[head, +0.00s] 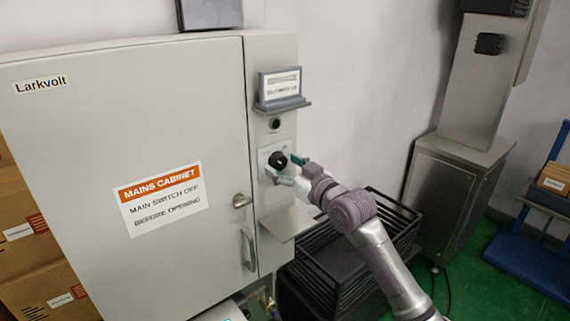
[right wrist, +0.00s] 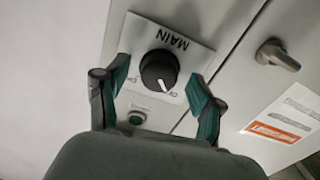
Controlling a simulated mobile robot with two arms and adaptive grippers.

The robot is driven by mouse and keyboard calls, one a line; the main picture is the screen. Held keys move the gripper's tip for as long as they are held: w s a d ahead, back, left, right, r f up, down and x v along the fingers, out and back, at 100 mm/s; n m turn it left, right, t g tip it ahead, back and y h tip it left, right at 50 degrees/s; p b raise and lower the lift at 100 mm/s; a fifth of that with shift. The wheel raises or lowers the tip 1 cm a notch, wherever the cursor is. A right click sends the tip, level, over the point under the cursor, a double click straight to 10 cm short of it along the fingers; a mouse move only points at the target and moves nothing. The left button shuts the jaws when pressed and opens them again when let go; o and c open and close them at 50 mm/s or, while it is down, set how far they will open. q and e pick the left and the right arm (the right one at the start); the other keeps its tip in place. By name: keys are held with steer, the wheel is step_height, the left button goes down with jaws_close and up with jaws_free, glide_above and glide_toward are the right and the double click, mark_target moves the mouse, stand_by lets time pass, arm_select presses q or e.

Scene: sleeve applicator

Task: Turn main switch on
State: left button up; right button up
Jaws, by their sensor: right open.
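The main switch is a black rotary knob (head: 278,160) on a pale plate on the narrow right-hand panel of the grey mains cabinet (head: 60,130). The right wrist view shows the knob (right wrist: 159,69) close up below the upside-down word MAIN, with a white pointer line towards the lower right of that picture. My right gripper (head: 287,170) is open at the plate. In the right wrist view its green-padded fingers (right wrist: 158,92) stand either side of the knob, with gaps to it. I cannot tell the exact distance to the plate. My left gripper is not in view.
A green button (head: 275,124) and a small sign on a ledge (head: 281,88) are above the knob. A small shelf (head: 288,222) juts out below. The cabinet door handle (head: 242,200) is to the left. Black crates (head: 330,270) stand below my right arm.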

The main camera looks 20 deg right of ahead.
steer(key=c, duration=1.1)
steer(key=shift+c, duration=0.2)
steer(key=m+p, duration=0.3)
steer(key=m, duration=0.1)
steer(key=shift+r, duration=0.15)
steer(key=m+p, duration=0.3)
steer(key=m, duration=0.1)
steer(key=shift+a+m, duration=0.1)
steer(key=shift+m, duration=0.3)
steer(key=m+p, duration=0.3)
steer(key=m, duration=0.2)
steer(key=shift+m+p, duration=1.15)
steer(key=shift+m, duration=0.85)
